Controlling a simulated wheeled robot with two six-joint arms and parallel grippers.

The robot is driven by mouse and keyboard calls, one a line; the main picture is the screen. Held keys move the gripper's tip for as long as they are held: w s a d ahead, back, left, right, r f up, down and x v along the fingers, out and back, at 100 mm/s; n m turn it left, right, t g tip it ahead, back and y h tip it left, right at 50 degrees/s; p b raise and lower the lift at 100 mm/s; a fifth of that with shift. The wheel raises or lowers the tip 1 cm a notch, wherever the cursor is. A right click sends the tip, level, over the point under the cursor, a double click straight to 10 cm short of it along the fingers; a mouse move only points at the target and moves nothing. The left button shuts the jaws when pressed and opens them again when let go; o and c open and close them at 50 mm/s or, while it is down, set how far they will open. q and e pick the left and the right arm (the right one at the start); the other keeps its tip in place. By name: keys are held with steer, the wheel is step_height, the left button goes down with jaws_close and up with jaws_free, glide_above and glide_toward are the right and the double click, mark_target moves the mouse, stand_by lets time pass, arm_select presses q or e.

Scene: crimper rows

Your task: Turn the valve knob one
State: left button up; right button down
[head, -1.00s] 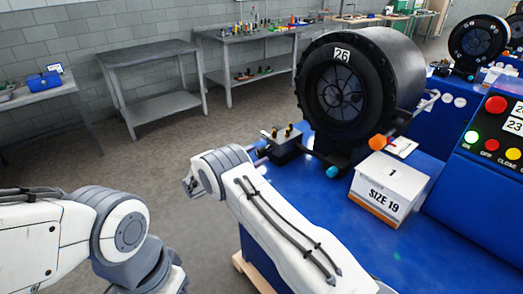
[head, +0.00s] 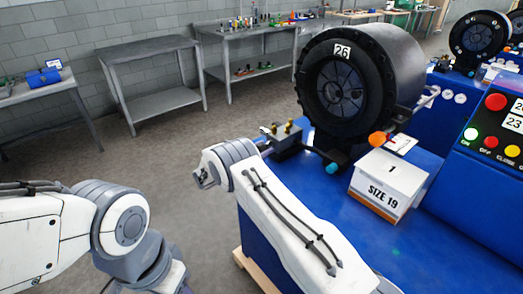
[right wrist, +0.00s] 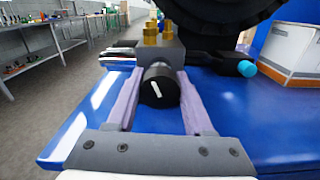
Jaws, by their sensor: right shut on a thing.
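The valve knob (right wrist: 159,88) is round and black with a white pointer mark; in the right wrist view the mark leans slightly left at its top. It sits on the front of a grey valve block (right wrist: 162,52) with brass fittings on top. The block also shows in the head view (head: 287,142), in front of the big black crimper head. My right gripper (right wrist: 159,80) is shut on the knob, one pale finger on each side. In the head view my right wrist hides the knob and fingers. My left arm is at lower left; its gripper is out of view.
The block stands at the left edge of a blue machine bench (head: 312,200). A white SIZE 19 box (head: 390,183) and an orange ball handle (head: 377,139) are to its right. The crimper head (head: 345,85) rises behind. Grey tables (head: 150,50) line the wall.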

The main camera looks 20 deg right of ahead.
steer(key=m+b, duration=0.1)
steer(key=b, duration=0.1)
steer(key=m+b, duration=0.2)
steer(key=b, duration=0.1)
steer(key=shift+f+m, duration=0.25)
steer(key=shift+m, duration=0.05)
steer(key=shift+r+m+b, duration=0.25)
steer(key=shift+m+b, duration=0.15)
steer(key=shift+m, duration=0.1)
steer(key=shift+c, duration=1.4)
jaws_free()
steer(key=b+v, duration=0.2)
steer(key=v, duration=0.8)
steer(key=shift+a, duration=0.25)
